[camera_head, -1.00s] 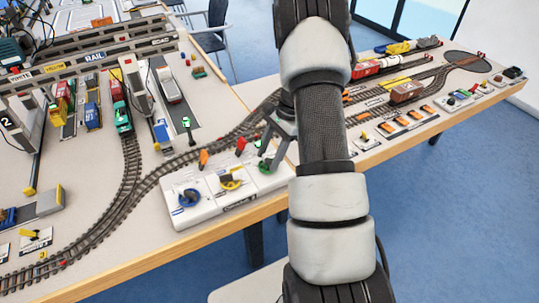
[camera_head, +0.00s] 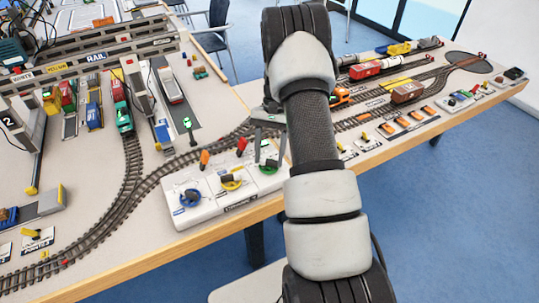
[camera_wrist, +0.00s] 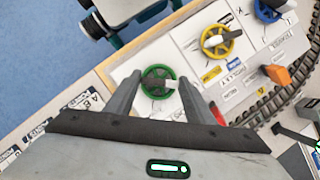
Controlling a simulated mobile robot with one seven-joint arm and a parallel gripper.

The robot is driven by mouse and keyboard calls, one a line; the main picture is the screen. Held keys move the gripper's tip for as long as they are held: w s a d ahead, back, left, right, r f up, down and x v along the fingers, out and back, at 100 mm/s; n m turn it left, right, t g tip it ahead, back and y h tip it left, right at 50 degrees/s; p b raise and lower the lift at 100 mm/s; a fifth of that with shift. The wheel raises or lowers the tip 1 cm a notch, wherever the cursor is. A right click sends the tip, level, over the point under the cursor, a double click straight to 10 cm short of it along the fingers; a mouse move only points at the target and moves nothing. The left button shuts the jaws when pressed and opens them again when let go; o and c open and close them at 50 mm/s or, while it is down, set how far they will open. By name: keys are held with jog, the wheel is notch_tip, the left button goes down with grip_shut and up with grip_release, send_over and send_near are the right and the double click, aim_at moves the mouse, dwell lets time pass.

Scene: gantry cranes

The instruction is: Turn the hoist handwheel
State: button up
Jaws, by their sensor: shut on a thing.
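Three handwheels sit on the white control panel (camera_head: 210,207): blue (camera_head: 189,198), yellow (camera_head: 232,180) and green (camera_head: 269,168). I cannot read which label says hoist. My gripper (camera_head: 270,157) points down at the green wheel at the panel's right end. In the wrist view my gripper (camera_wrist: 160,83) has one finger on each side of the green wheel (camera_wrist: 158,82), shut on it. The yellow wheel (camera_wrist: 217,42) and the blue wheel (camera_wrist: 268,10) are farther right there. My arm hides part of the panel's right side.
An orange lever (camera_head: 204,157) and a red lever (camera_head: 241,146) stand behind the wheels. Curved rails (camera_head: 133,180) run behind the panel. Toy trains and model gantry cranes (camera_head: 145,88) stand to the left. The wooden table edge (camera_head: 170,252) is in front.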

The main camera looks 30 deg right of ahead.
jog(key=shift+n, duration=0.3)
dwell(0.4)
jog(key=o, duration=1.1)
jog(key=shift+c, duration=0.2)
jog(key=p+v, duration=0.1)
jog(key=v, duration=1.6)
jog(key=shift+w+a+r, duration=0.15)
jog(key=shift+w+r, duration=0.05)
jog(key=shift+r, duration=0.05)
